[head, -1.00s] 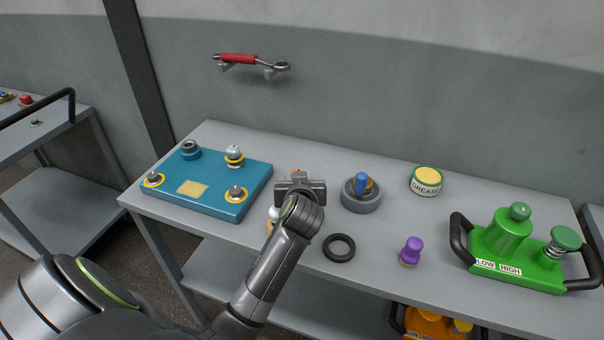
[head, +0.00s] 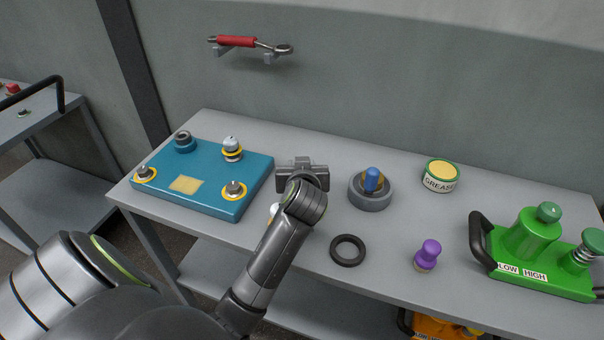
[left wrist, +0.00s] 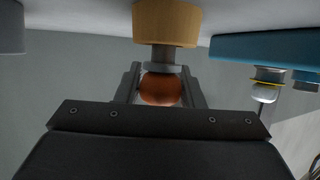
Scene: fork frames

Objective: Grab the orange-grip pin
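The orange-grip pin shows in the left wrist view as a round orange grip (left wrist: 160,89) with a short grey shank running into a tan holder (left wrist: 167,23). My left gripper (left wrist: 161,92) has one finger on each side of the orange grip, very close to it. I cannot tell whether the fingers press on it. In the head view my left gripper (head: 302,172) is over the bench, right of the blue plate, and hides the orange-grip pin. My right gripper is not in view.
The blue plate (head: 205,200) with several fittings lies left. A white-topped pin (head: 274,210) is partly behind my arm. Right are a grey ring with a blue-grip pin (head: 372,180), a black ring (head: 347,250), a purple-grip pin (head: 428,254), a grease tin (head: 440,175) and a green unit (head: 524,240).

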